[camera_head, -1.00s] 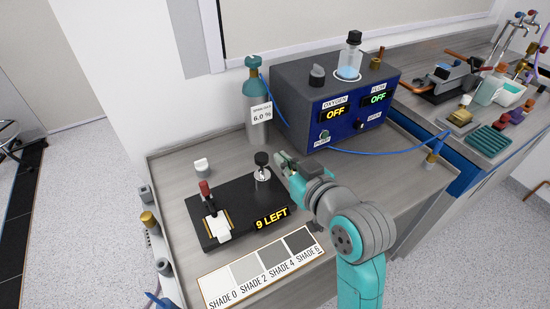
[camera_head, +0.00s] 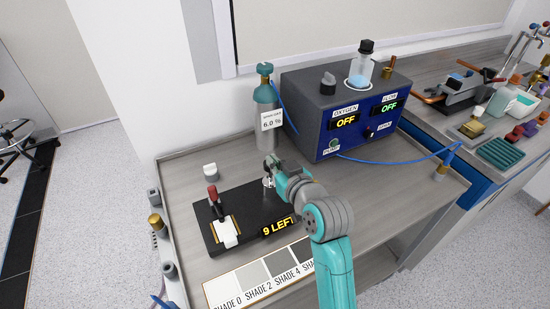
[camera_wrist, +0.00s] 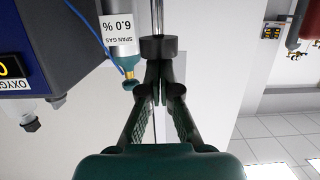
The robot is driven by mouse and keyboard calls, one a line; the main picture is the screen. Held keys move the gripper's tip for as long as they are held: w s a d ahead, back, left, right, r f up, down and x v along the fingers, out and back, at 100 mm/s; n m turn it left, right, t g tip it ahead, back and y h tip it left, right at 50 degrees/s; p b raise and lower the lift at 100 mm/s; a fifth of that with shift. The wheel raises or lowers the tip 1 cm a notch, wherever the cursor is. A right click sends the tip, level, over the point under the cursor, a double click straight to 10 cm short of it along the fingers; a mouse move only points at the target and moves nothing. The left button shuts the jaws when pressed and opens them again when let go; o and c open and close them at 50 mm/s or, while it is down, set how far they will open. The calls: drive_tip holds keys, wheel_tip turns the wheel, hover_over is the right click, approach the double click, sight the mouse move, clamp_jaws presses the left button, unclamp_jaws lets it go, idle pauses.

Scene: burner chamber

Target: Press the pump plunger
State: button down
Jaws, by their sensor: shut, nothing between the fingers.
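The pump (camera_head: 237,207) is a black block on the bench with a lit "9 LEFT" sign. A red-topped lever and a white paper strip (camera_head: 227,231) are at its left. Its plunger has a black knob on a bright metal rod. In the head view my gripper (camera_head: 271,164) covers the knob, and only some silver metal shows below. In the wrist view the black knob (camera_wrist: 158,48) is right at my fingertips. My gripper (camera_wrist: 158,70) is shut with nothing between its fingers. It looks touching or nearly touching the knob; I cannot tell which.
A shade card (camera_head: 262,277) lies in front of the pump, partly behind my arm. A gas cylinder (camera_head: 268,115) and a blue analyser box (camera_head: 345,110), both displays OFF, stand behind. A small white piece (camera_head: 210,171) lies behind the pump. A blue hose (camera_head: 390,160) crosses the right.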

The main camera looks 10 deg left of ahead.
sight(271, 174)
drive_tip(key=shift+f, duration=2.7)
